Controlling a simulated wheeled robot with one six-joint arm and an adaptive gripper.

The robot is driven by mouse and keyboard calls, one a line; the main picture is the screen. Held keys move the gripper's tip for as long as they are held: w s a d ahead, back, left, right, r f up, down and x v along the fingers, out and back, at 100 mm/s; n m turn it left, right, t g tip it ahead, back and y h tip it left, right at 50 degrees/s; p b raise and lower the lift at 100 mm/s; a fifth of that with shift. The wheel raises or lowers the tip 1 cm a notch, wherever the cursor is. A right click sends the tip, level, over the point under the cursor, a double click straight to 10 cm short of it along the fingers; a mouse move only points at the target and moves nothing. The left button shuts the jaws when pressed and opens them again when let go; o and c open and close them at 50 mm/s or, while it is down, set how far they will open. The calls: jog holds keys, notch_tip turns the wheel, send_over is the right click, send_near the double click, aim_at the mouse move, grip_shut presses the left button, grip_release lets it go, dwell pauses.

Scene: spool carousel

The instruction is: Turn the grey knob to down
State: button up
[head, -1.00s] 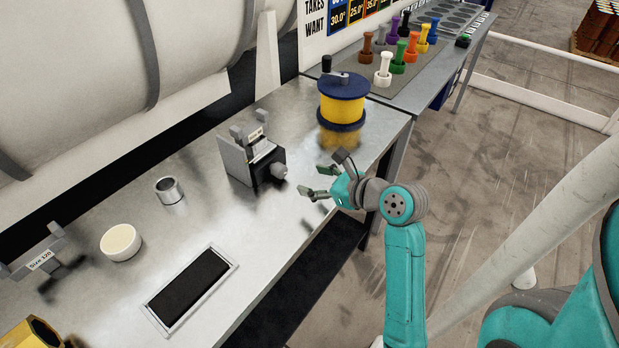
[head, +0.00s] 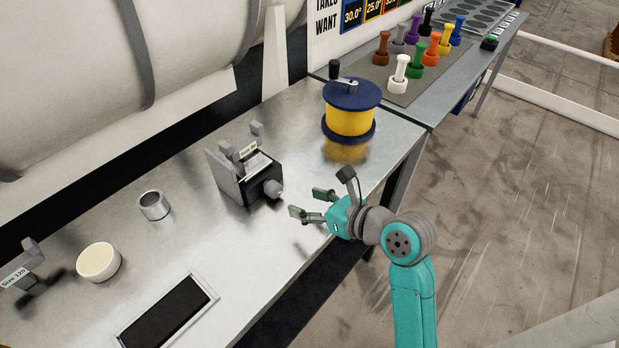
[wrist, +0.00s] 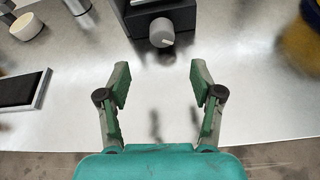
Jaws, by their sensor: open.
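The grey knob (head: 272,188) sticks out from the front of a black and grey device (head: 232,180) on the metal table. It also shows in the wrist view (wrist: 162,33), ahead of and between my fingers, with a pale mark on its face. My gripper (head: 308,203) is open and empty, a short way in front of the knob and not touching it. In the wrist view my two green fingers (wrist: 158,85) are spread apart with bare table between them.
A yellow spool with blue flanges (head: 349,118) stands right of the device. A metal cup (head: 153,206), a cream bowl (head: 98,262) and a black framed panel (head: 166,313) lie to the left. Coloured pegs stand on a grey mat (head: 384,92) behind. The table front is clear.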

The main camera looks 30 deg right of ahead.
aim_at(277, 192)
jog(key=shift+w+f, duration=0.1)
jog(key=shift+w, duration=0.2)
jog(key=x, duration=1)
jog(key=c, duration=1.1)
jog(key=shift+a+n+h, duration=0.1)
jog(key=shift+n+h, duration=0.2)
jog(key=shift+n, duration=0.2)
jog(key=shift+c, duration=0.2)
jog(key=shift+n+t+h, duration=0.4)
jog(key=shift+n+h, duration=0.3)
jog(key=shift+n, duration=0.4)
